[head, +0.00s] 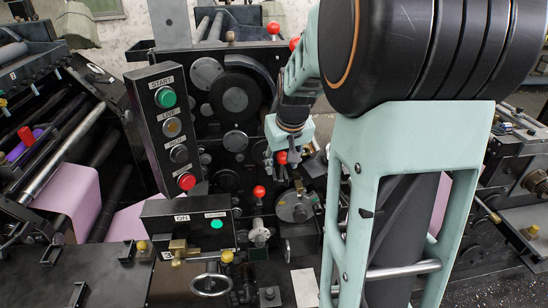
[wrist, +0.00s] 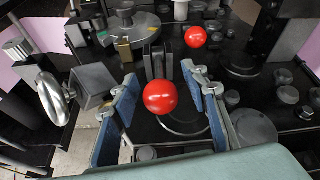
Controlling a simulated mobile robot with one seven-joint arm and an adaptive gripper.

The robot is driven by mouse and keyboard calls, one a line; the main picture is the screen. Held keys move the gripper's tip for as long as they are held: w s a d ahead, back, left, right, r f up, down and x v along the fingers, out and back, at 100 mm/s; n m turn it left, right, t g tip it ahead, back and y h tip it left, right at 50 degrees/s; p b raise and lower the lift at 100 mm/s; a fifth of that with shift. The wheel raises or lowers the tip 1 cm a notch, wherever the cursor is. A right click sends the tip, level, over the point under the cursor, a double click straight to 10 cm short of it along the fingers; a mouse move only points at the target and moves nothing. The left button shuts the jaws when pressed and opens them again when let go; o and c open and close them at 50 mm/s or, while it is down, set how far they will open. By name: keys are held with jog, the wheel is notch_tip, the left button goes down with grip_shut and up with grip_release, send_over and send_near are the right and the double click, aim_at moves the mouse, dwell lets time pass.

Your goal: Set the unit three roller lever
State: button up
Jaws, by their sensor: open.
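Several levers with red ball knobs stand on the dark machine face. One red knob (head: 281,157) is at my gripper (head: 288,151); in the wrist view this red knob (wrist: 165,97) sits between the two blue-padded fingers of my gripper (wrist: 160,84). The fingers are open, with a gap on each side of the knob. A second red knob (head: 259,191) stands lower left on a short lever; a red knob (wrist: 195,36) also shows farther off in the wrist view. I cannot read which lever belongs to unit three.
A button panel (head: 165,125) stands left of the levers. Below it is a box (head: 188,222) marked ON with a green light. A metal handwheel (head: 211,284) is at the front; a round disc (head: 296,207) lies below my gripper. My arm hides much of the right side.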

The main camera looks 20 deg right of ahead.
grip_shut()
dwell(0.3)
